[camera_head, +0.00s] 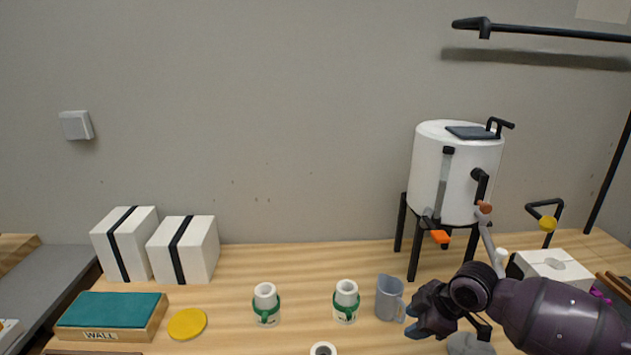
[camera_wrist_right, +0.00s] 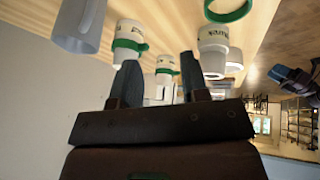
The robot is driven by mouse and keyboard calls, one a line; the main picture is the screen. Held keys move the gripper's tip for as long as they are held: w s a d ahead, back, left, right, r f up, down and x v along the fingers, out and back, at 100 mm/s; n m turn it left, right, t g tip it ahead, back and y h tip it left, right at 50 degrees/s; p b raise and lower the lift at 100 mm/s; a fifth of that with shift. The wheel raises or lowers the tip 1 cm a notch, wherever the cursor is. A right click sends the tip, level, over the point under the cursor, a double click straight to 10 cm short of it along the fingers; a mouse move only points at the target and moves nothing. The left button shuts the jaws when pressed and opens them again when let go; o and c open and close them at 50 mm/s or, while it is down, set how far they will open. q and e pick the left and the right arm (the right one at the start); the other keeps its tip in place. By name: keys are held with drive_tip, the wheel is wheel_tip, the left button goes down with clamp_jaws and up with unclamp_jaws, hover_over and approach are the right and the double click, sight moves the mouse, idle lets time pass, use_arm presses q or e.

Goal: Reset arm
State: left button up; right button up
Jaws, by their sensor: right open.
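My right arm comes in from the lower right in the head view. Its gripper (camera_head: 424,322) is above the table's front right part, beside the grey pitcher (camera_head: 389,298). The jaws are open. In the right wrist view the two fingers (camera_wrist_right: 160,80) stand apart with nothing gripped between them. Behind them are white bottles with green bands, one (camera_wrist_right: 129,42) on the left and one (camera_wrist_right: 213,48) on the right. My left gripper does not show in the head view. A dark blue shape at the right of the wrist view is unclear.
A white tank (camera_head: 437,180) on black legs stands behind the arm. Two white green-banded bottles (camera_head: 266,303) (camera_head: 346,300) stand mid-table. At left are a yellow disc (camera_head: 187,324), a teal-topped block (camera_head: 112,308) and white boxes (camera_head: 125,245). Bare wood lies between the boxes and tank.

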drive_tip(key=w+a+r+m+t+y, duration=0.1)
drive_tip(key=w+a+r+m+t, duration=0.15)
drive_tip(key=a+t, duration=0.2)
drive_tip(key=s+d+f+m+t, duration=0.1)
drive_tip(key=s+f+m+t, duration=0.1)
drive_tip(key=s, duration=0.1)
drive_tip(key=s+d+f+m+t+h, duration=0.1)
drive_tip(key=s+d+f+m+t, duration=0.1)
drive_tip(key=s+m, duration=0.1)
drive_tip(key=s+d+f+m+t+h, duration=0.1)
drive_tip(key=s+d+f+m+t, duration=0.1)
drive_tip(key=s+m, duration=0.1)
drive_tip(key=shift+s+d+f+t, duration=0.15)
drive_tip(key=shift+s, duration=0.25)
drive_tip(key=shift+s+d+f+t, duration=0.1)
drive_tip(key=shift+s+f, duration=0.05)
drive_tip(key=shift+s, duration=0.25)
drive_tip(key=s+d+f+m+g+h, duration=0.1)
drive_tip(key=s+d+f+m+h, duration=0.1)
drive_tip(key=s+f, duration=0.3)
drive_tip(key=s+d+f+m+g+h, duration=0.2)
drive_tip(key=s+f, duration=0.4)
drive_tip(key=s, duration=0.5)
drive_tip(key=shift+s+d, duration=0.25)
drive_tip(key=shift+d, duration=0.2)
